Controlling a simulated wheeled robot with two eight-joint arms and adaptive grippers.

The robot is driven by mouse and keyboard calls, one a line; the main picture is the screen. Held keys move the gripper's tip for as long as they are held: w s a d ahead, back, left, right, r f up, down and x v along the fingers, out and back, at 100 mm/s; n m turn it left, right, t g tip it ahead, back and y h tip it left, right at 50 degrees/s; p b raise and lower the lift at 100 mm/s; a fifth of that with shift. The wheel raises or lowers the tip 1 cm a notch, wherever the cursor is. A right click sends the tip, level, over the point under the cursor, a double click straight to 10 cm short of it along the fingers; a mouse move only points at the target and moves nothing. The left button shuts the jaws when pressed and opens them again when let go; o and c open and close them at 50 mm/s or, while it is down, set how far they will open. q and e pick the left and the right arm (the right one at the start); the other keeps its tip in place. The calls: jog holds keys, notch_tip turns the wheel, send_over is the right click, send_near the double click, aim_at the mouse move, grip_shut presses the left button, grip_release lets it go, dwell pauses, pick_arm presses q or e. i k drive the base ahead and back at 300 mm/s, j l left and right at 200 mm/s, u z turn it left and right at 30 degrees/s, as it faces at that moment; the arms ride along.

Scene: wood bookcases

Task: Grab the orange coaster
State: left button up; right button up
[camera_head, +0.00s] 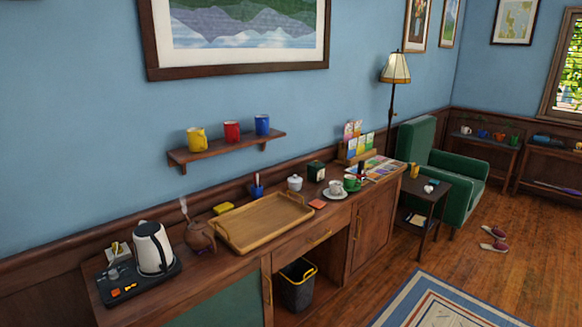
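A small flat orange-red square (317,203), which looks like the orange coaster, lies on the wooden sideboard (228,272) near its front edge. It is between the wooden tray (243,245) on its left and a saucer (335,195) with a white cup on its right. Nothing rests on it. Neither of my grippers shows in this view.
A kettle (153,248) and a brown teapot (200,237) stand at the sideboard's left. A white lidded pot (295,183) and green mug (352,184) stand near the orange-red square. A bin (297,288) sits below. Wooden floor (400,262) is open at right.

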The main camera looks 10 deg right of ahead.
aim_at(318, 205)
jog(key=i+z, duration=0.1)
jog(key=z, duration=0.25)
jog(key=i+l+z, duration=0.1)
jog(key=z, duration=0.3)
jog(key=i+z, duration=0.1)
jog(key=z, duration=0.25)
jog(key=i+j+z, duration=0.35)
jog(key=i, duration=0.35)
jog(key=i+j+z, duration=0.4)
jog(key=i+j, duration=0.15)
jog(key=i, duration=0.15)
jog(key=i+j, duration=0.35)
jog(key=i, duration=0.1)
